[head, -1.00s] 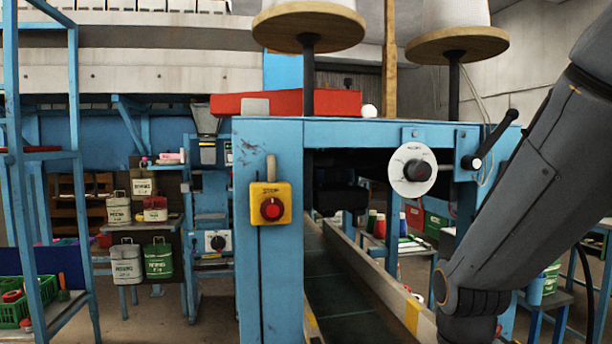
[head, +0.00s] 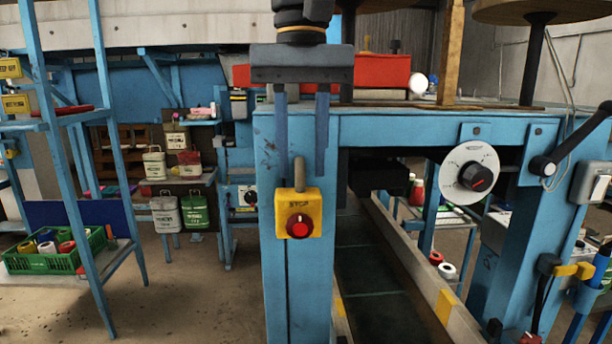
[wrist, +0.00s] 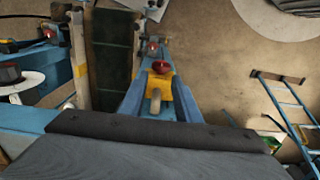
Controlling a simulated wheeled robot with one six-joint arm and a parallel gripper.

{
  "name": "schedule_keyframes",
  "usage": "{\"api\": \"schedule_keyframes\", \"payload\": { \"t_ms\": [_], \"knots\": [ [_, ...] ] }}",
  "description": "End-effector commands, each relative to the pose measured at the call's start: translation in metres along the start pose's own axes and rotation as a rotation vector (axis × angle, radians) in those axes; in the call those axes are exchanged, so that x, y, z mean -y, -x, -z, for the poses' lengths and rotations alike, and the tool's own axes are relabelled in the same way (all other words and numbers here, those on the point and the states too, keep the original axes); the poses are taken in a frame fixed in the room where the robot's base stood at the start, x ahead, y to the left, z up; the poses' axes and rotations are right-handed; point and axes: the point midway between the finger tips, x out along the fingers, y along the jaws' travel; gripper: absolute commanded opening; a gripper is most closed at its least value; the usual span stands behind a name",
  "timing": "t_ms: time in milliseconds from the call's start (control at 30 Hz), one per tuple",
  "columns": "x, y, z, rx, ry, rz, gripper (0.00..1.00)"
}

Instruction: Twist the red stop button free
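The red stop button (head: 299,226) sits on the front of a yellow box (head: 312,199) marked STOP, fixed to a blue post (head: 296,290). A short tan peg stands up at the top of the box. My gripper (head: 301,172) points downward above the box, its two fingers apart with nothing between them. The fingertips end just above the box and well above the button. In the wrist view, the red button (wrist: 161,67) and yellow box (wrist: 158,92) show beyond the dark gripper body, seen from above.
A white dial with a dark knob (head: 477,177) and a crank handle (head: 575,145) are on the frame to the right. A conveyor (head: 372,270) runs right of the post. A blue rack (head: 88,190) with a green crate stands left.

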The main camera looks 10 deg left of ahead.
Motion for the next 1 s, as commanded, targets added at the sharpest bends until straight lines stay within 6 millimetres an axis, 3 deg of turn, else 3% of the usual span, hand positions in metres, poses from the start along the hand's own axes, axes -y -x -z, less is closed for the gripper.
{"api": "schedule_keyframes", "payload": {
  "t_ms": [67,167,600,1000],
  "knots": [
    [0.005,0.008,-0.003,0.0,0.005,0.0,0.3],
    [0.007,0.005,-0.004,0.002,0.006,-0.001,0.3],
    [0.005,-0.056,-0.004,0.004,0.003,-0.002,0.3],
    [0.006,-0.068,-0.004,0.001,0.006,-0.001,0.3]
  ]
}}
